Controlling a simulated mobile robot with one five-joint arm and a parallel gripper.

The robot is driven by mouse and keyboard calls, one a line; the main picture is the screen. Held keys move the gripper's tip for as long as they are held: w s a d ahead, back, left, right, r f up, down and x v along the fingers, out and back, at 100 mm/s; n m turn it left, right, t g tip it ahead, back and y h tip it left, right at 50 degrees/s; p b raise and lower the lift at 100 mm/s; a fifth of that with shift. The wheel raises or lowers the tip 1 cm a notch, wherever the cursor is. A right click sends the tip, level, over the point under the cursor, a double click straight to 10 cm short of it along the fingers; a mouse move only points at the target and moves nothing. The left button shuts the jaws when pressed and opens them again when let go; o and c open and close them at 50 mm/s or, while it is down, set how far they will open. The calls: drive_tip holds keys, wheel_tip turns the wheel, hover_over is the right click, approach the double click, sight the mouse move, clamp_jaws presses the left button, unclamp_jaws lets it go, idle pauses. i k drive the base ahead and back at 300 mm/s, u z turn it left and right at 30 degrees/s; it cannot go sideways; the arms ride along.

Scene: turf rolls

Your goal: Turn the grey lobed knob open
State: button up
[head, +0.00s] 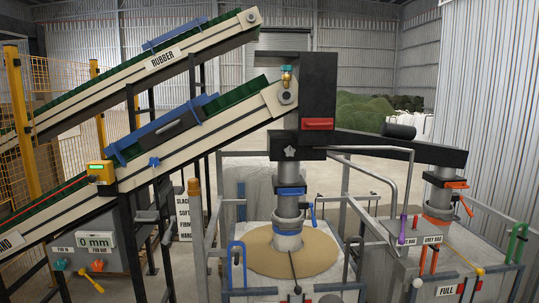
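A light grey lobed knob (291,153) sits on the lower front of the black chute box (318,80), left of its middle. It is small in the head view, and I cannot tell from its shape whether it is open or shut. Nothing covers it. A red handle (318,124) is on the same box, above and to the right of the knob. My gripper is not in view.
A lower conveyor (200,140) rises to the box from the left. A grey pipe with a blue clamp (290,191) hangs below it over a bag of tan material (262,250). Grey rails (385,180) stand at the right. A blue lobed knob (155,162) is on the conveyor.

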sight(289, 150)
drive_tip(key=u, duration=0.05)
drive_tip(key=i, duration=0.9)
